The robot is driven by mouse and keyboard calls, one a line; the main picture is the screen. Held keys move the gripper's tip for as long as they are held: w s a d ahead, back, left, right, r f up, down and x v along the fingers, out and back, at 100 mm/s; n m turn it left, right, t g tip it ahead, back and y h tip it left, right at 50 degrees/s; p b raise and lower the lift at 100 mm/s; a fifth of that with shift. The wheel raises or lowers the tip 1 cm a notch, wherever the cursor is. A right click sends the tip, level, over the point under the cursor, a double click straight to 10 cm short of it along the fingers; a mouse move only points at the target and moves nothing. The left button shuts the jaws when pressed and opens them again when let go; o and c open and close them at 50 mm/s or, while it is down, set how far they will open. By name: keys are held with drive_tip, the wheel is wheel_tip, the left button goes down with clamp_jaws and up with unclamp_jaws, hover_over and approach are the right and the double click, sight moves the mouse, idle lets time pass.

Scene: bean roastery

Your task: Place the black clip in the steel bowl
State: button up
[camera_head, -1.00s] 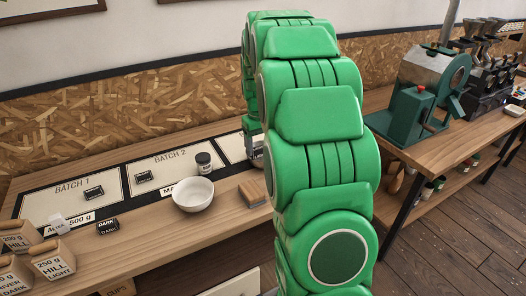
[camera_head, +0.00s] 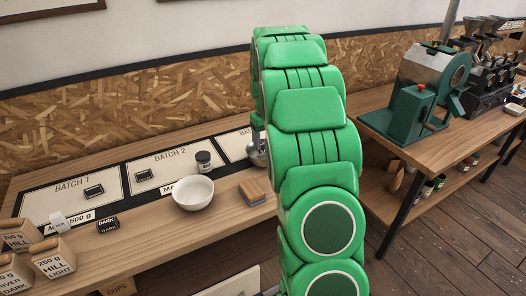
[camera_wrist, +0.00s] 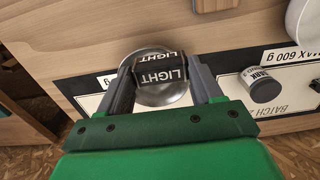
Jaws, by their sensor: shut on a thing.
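My gripper (camera_wrist: 162,78) is shut on a black clip (camera_wrist: 150,73) with white LIGHT lettering, seen in the wrist view. The clip lies across between the two grey fingers. The steel bowl (camera_wrist: 166,98) is right behind the clip in that view, so the clip appears over its opening. How high the clip is above the bowl, or whether they touch, I cannot tell. In the head view only part of the steel bowl (camera_head: 256,158) shows beside my green arm, which hides the rest and most of the gripper.
A white bowl (camera_head: 193,194), a dark jar (camera_head: 204,161) and a wooden block (camera_head: 252,191) stand near the steel bowl. Another black clip marked DARK (camera_head: 107,225) lies farther left, near labelled wooden bins (camera_head: 54,260). A green roaster (camera_head: 420,105) stands on the right table.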

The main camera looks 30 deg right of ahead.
drive_tip(key=shift+w+d+f, duration=0.4)
drive_tip(key=shift+w+f, duration=0.65)
drive_tip(key=shift+f, duration=0.1)
drive_tip(key=shift+w+d+f, duration=0.35)
drive_tip(key=shift+w+f, duration=0.7)
drive_tip(key=shift+f, duration=0.05)
drive_tip(key=shift+w+d+f, duration=0.4)
drive_tip(key=shift+w+f, duration=0.65)
drive_tip(key=shift+f, duration=1.65)
drive_tip(key=shift+f, duration=0.1)
drive_tip(key=o, duration=0.7)
